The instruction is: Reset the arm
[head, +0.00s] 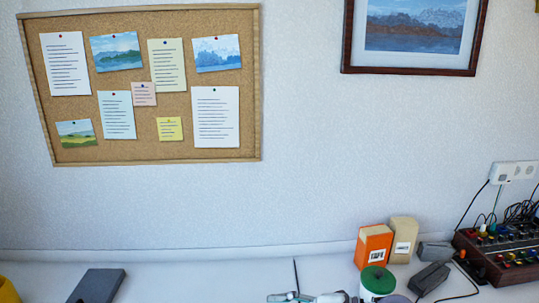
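Neither of my grippers can be made out in the head view. A pale grey and teal piece (308,297) shows at the bottom edge, right of the middle. It is cut off by the frame, and I cannot tell what it is. No disc or disc shelf shows.
A white surface (190,280) runs along the wall. On it stand a dark grey block (97,286), an orange box (374,246), a beige box (402,240), a green-lidded container (378,281) and a knobbed console (505,252). A corkboard (150,150) hangs above.

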